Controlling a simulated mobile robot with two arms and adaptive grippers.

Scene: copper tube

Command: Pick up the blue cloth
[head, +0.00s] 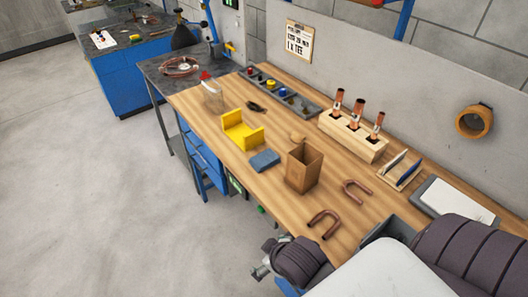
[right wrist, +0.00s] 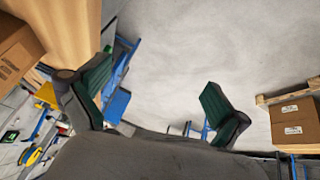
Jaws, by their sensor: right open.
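The blue cloth (head: 264,160) lies folded on the wooden bench (head: 205,125), near its front edge. It lies between a yellow holder (head: 240,131) and an open brown box (head: 303,168), apart from both. My right gripper (right wrist: 157,98) shows in the right wrist view with its two green-padded fingers wide apart. Nothing is between them, and pale floor shows beyond. I do not make out the cloth in the right wrist view. Dark, sleeved parts of my body fill the lower right of the head view. My left gripper cannot be made out.
Two bent copper tubes (head: 325,225) lie right of the brown box. A wooden block (head: 350,140) holds upright copper pieces behind it. A grey parts tray (head: 278,92) lies at the back. The floor (head: 90,180) left of the bench is clear.

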